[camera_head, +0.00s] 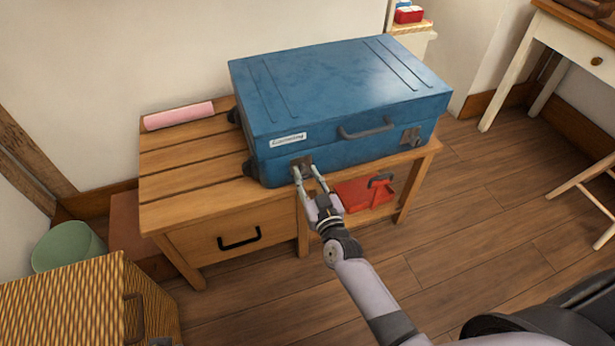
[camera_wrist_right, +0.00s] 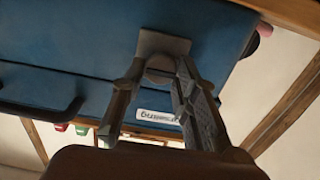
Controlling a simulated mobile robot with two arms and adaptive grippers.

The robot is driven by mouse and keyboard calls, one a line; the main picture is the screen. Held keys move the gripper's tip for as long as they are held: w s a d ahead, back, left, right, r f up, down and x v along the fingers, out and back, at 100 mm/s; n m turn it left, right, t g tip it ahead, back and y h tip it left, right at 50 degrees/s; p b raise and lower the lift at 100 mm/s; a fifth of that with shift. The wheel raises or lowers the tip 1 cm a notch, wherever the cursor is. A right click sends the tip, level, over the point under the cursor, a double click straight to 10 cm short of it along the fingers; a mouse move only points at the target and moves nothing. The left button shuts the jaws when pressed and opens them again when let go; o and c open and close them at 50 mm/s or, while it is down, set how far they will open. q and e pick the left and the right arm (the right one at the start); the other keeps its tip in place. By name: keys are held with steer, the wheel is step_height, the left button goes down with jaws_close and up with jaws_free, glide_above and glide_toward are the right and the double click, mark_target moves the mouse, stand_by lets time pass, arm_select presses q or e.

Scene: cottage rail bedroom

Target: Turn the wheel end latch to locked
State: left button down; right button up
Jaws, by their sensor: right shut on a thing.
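A blue suitcase (camera_head: 340,95) lies flat and closed on a slatted wooden bench (camera_head: 190,160), with dark wheels at its left end. The wheel end latch (camera_head: 304,164) is a small metal piece on the front face, near the wheels. My right gripper (camera_head: 308,177) is at this latch, its fingers closed on it. In the right wrist view, the latch plate (camera_wrist_right: 163,42) shows between and beyond the fingertips (camera_wrist_right: 160,76). The fingers partly hide it, and I cannot tell its exact turn angle. The other latch (camera_head: 411,137) is at the front right. My left gripper is not in view.
A carry handle (camera_head: 367,129) sits between the latches. A pink roll (camera_head: 179,116) lies on the bench's back left. A red object (camera_head: 364,193) is on the shelf below. A woven basket (camera_head: 70,305) and green bowl (camera_head: 68,246) stand at left.

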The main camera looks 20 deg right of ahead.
jaws_close()
